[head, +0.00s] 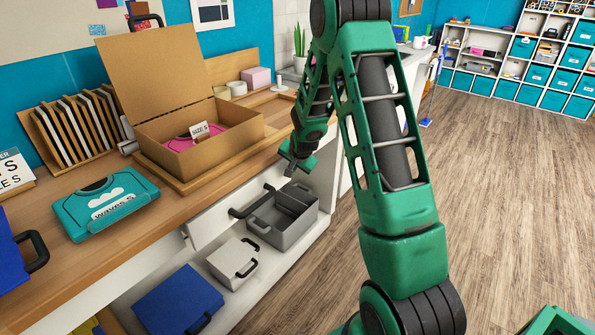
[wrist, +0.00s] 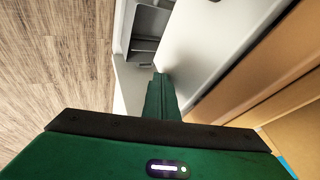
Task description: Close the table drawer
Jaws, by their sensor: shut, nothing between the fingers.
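The table drawer (head: 212,222) has a white front with a dark bar handle (head: 250,202), below the edge of the wooden tabletop (head: 165,215). Its left end seems to stand slightly out from the table; how far it is open is hard to tell. My green gripper (head: 291,170) is at the tabletop's front edge, near the right end of the drawer front. In the wrist view my gripper (wrist: 160,82) is shut and empty, beside a broad white panel (wrist: 215,45) that looks like the drawer front. Whether it touches the panel cannot be told.
A cardboard box (head: 195,150) with its lid up and a teal case (head: 105,203) are on the tabletop. A grey bin (head: 290,228), a white box (head: 230,262) and a blue box (head: 178,300) stand on the shelf below. The wooden floor (head: 490,170) at right is clear.

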